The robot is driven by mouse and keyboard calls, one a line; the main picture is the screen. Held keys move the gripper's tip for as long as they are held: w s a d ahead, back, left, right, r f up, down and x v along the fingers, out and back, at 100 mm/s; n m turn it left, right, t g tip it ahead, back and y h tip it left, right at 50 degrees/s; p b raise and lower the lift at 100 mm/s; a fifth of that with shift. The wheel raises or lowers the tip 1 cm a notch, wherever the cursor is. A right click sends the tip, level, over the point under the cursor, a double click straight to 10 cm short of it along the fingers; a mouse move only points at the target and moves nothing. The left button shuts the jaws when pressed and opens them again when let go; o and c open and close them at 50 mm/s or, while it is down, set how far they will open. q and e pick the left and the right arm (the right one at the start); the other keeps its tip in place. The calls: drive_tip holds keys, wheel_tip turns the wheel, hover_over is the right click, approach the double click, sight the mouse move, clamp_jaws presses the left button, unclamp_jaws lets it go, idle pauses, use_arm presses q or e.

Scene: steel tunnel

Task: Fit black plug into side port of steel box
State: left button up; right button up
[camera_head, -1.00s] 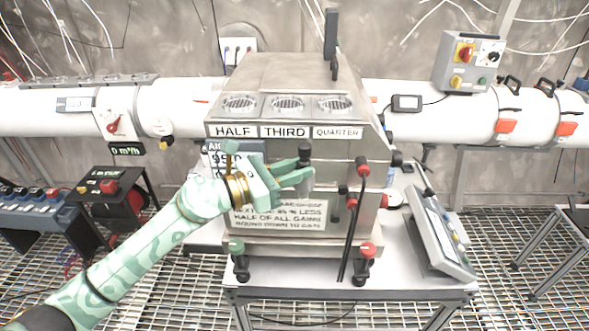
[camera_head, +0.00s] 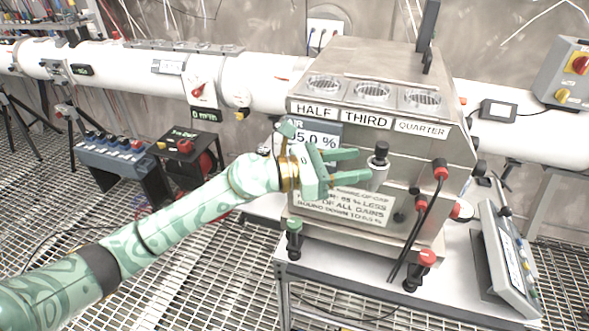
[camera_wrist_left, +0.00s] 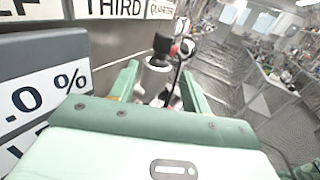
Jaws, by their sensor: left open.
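The steel box (camera_head: 376,85) stands on a white-topped cart, with HALF, THIRD and QUARTER labels on its front. A black-topped metal piece (camera_head: 380,155), possibly the black plug, is at its front below the labels. My left gripper (camera_head: 357,164) is open, with its fingers pointing right toward this piece. In the left wrist view, the black top (camera_wrist_left: 163,44) shows between and beyond the spread fingers (camera_wrist_left: 160,88); contact is unclear. A red-ringed black connector (camera_head: 440,168) with a black cable is at the box's right edge. I cannot pick out the side port. My right gripper is not in view.
Red and green capped clamps (camera_head: 427,258) stand along the cart's front edge. A tilted control panel (camera_head: 507,250) is at the right. A white pipe (camera_head: 262,90) runs behind the box. A screen panel (camera_head: 315,135) is close behind my left gripper.

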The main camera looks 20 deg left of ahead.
use_arm(q)
drive_tip(key=b+v, duration=0.3)
drive_tip(key=v, duration=0.9)
drive_tip(key=shift+a, duration=0.3)
drive_tip(key=shift+r, duration=0.1)
